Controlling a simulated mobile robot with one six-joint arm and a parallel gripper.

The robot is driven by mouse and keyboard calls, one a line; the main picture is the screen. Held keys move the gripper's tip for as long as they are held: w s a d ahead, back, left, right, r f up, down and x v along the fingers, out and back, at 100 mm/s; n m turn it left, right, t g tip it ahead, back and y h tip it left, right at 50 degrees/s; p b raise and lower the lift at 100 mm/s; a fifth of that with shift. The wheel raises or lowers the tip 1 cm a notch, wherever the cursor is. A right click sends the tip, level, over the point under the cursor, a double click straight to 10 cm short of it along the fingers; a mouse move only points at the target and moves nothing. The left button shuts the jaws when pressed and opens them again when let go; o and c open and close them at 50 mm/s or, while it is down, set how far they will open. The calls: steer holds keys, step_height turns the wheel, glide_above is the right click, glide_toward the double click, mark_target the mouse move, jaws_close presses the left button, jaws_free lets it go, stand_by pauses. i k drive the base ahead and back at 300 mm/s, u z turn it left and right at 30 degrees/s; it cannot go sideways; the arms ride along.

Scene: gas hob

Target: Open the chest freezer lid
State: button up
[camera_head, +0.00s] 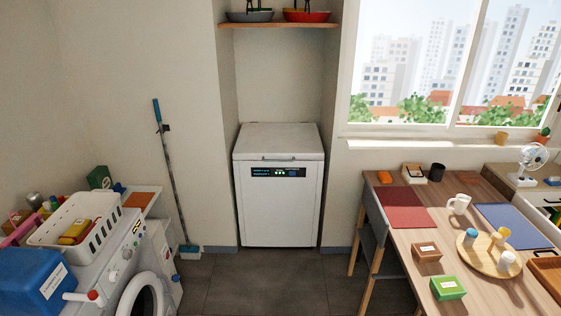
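The white chest freezer (279,208) stands upright in a wall recess at the middle of the head view. Its lid (278,139) lies flat on top and looks closed, with a small handle or latch (278,158) at the middle of its front edge. A dark control panel with small lights (279,172) sits on the front face below the lid. My gripper and arm do not show in this view.
A washing machine (139,255) with a white basket (77,220) is at the left. A broom (171,170) leans on the wall. A dining table (403,245) with several items and a chair (371,255) is at the right. The grey floor (262,280) before the freezer is clear. A shelf (279,25) hangs above.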

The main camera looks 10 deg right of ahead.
mark_target(279, 142)
steer(key=z, duration=0.05)
steer(key=i, duration=1.4)
steer(key=u, duration=0.7)
steer(key=i, duration=1.1)
steer(key=u, duration=0.45)
